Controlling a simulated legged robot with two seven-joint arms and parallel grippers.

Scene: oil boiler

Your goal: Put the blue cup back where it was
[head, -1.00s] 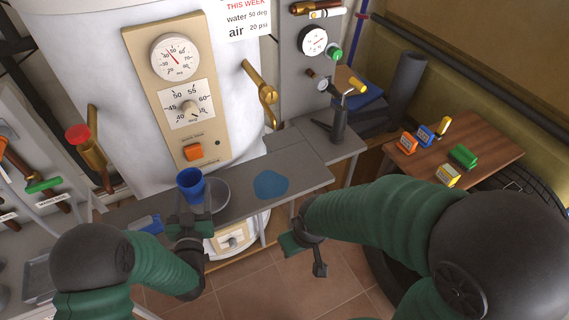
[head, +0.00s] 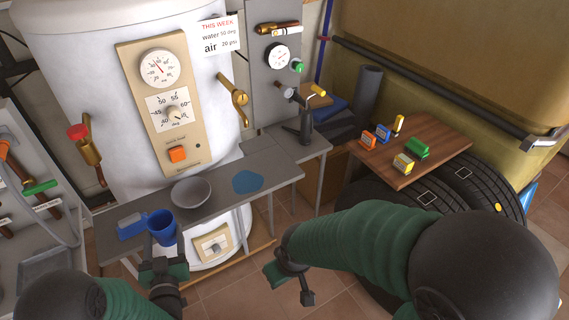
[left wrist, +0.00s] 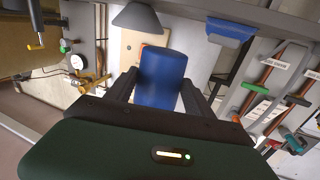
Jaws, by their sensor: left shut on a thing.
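The blue cup (head: 161,228) is upright in my left gripper (head: 163,252), near the front edge of the grey bench (head: 222,200). In the left wrist view the cup (left wrist: 161,78) sits between the two dark fingers (left wrist: 158,92), which are shut on it. I cannot tell whether its base touches the bench. A flat blue round patch (head: 247,181) lies on the bench to the right, with nothing on it. My right gripper (head: 290,286) hangs in front of the bench, apart from the cup; its finger opening is unclear.
A grey bowl (head: 190,193) stands between the cup and the patch. A blue box-like object (head: 132,226) lies just left of the cup. A dark torch-like tool (head: 305,123) stands at the bench's right. A wooden table (head: 379,165) holds small coloured boxes.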

